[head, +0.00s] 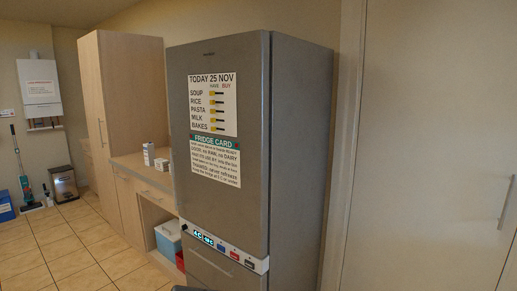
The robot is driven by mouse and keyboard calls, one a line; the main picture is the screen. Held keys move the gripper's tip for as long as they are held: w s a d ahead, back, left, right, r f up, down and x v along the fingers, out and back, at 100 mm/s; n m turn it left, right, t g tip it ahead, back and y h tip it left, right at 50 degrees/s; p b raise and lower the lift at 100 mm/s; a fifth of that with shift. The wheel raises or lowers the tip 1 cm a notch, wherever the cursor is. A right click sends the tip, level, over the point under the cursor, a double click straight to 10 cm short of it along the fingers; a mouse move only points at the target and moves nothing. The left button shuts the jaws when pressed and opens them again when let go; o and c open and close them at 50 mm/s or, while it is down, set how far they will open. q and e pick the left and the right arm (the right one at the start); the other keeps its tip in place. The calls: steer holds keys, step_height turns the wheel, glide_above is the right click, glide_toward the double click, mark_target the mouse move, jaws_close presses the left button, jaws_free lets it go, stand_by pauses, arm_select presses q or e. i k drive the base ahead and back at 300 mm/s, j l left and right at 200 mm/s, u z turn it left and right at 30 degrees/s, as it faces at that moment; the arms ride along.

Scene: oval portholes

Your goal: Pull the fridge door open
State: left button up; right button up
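The fridge (298,150) is a tall grey metal unit standing in the middle of the head view, turned at an angle. Its upper door (217,215) faces left of the picture and looks shut. The door carries a paper list (225,120) headed "TODAY 25 NOV" and a "FRIDGE CARD" sheet (215,163). Below it runs a pale strip (230,252) with lit displays and small coloured labels, above a lower front panel (205,268). I cannot make out a clear handle on the upper door. Neither of my grippers shows in this view.
A wooden counter (135,164) with small cartons (149,154) adjoins the fridge's left side, beside a tall wooden cupboard (92,110). A cool box (168,240) sits under the counter. Tiled floor (75,245) is open at left. A pale door (430,150) stands at right.

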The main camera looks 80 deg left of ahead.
mark_target(221, 176)
steer(key=u, duration=1.75)
steer(key=i+j+u, duration=0.1)
steer(key=u, duration=0.3)
steer(key=i+j+u, duration=0.1)
steer(key=j+u, duration=0.25)
steer(key=i+u, duration=0.15)
steer(key=u, duration=0.25)
